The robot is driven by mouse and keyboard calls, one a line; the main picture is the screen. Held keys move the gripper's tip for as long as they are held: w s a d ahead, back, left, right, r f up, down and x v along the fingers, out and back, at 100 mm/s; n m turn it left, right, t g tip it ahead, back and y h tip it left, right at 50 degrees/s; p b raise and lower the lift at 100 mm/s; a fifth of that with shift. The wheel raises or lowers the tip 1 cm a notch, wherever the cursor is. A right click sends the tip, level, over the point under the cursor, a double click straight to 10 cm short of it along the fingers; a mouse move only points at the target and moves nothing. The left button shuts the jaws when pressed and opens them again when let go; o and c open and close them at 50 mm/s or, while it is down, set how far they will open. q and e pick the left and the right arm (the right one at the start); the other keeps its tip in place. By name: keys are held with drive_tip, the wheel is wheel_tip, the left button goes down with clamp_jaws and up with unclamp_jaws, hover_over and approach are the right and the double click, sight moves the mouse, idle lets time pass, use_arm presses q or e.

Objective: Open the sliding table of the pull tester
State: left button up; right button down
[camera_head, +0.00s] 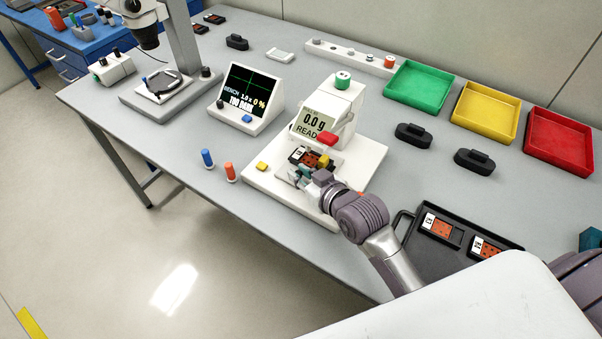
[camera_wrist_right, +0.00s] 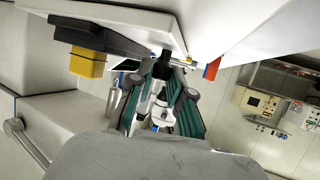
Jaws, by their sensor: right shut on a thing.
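The pull tester (camera_head: 347,106) is a white machine on the bench, its display reading 0.0 g and READY. Its sliding table sits low at the front and carries a dark fixture with an orange and black part (camera_head: 302,156) and a yellow block (camera_head: 323,161), which also shows in the right wrist view (camera_wrist_right: 87,63). My right gripper (camera_head: 302,176) is at the front edge of this table. In the right wrist view its green-padded fingers (camera_wrist_right: 163,88) are shut on a small dark handle (camera_wrist_right: 163,66) below the white plate (camera_wrist_right: 120,17). The gripper partly hides the table front. My left gripper is not seen.
A black tray (camera_head: 415,262) with parts lies right of my right arm. A monitor (camera_head: 249,98) and blue (camera_head: 207,158) and orange (camera_head: 230,172) pegs stand left of the tester. Green (camera_head: 420,87), yellow (camera_head: 485,112) and red (camera_head: 560,140) bins stand at the back right.

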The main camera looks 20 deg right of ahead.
drive_tip(key=shift+s+a, duration=0.2)
drive_tip(key=shift+a, duration=0.1)
drive_tip(key=s+a+p, duration=0.1)
drive_tip(key=s+a, duration=0.1)
drive_tip(key=s+a+p, duration=0.1)
drive_tip(key=a, duration=0.1)
drive_tip(key=s+a+p, duration=0.1)
drive_tip(key=s+a, duration=0.1)
drive_tip(key=a, duration=0.1)
drive_tip(key=shift+s+p, duration=0.3)
drive_tip(key=shift+p, duration=0.1)
drive_tip(key=shift+s+a, duration=0.15)
drive_tip(key=shift+a, duration=0.05)
drive_tip(key=c, duration=1.4)
unclamp_jaws()
drive_tip(key=shift+d, duration=0.1)
drive_tip(key=shift+o, duration=0.2)
